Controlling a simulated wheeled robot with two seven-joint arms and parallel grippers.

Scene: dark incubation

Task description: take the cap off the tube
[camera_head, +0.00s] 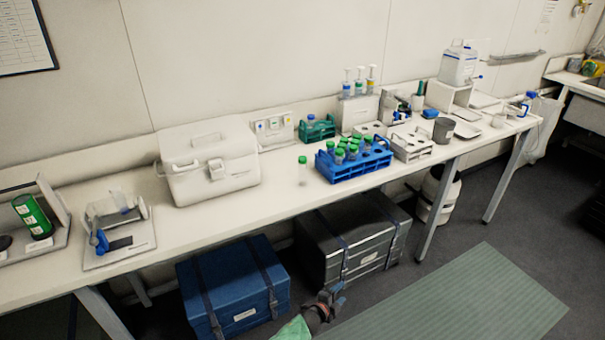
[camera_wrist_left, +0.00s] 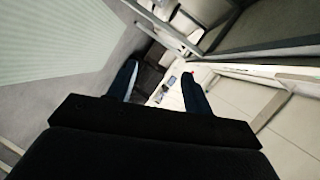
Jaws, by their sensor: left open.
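A clear tube with a green cap (camera_head: 302,161) stands upright by itself on the white bench, left of the blue rack. The cap is on the tube. The blue rack (camera_head: 352,174) holds several tubes with green caps. My left gripper (camera_head: 332,291) is low in front of the bench, apart from the tube and well below the bench top. It is open and empty, and its two fingers also show in the left wrist view (camera_wrist_left: 158,88). My right gripper is not in view.
A white cool box (camera_head: 208,180) stands left of the tube. A green rack (camera_head: 317,132) and white racks stand behind and to the right. A blue case (camera_head: 232,285) and a black case (camera_head: 350,245) lie under the bench. The bench front is clear beside the tube.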

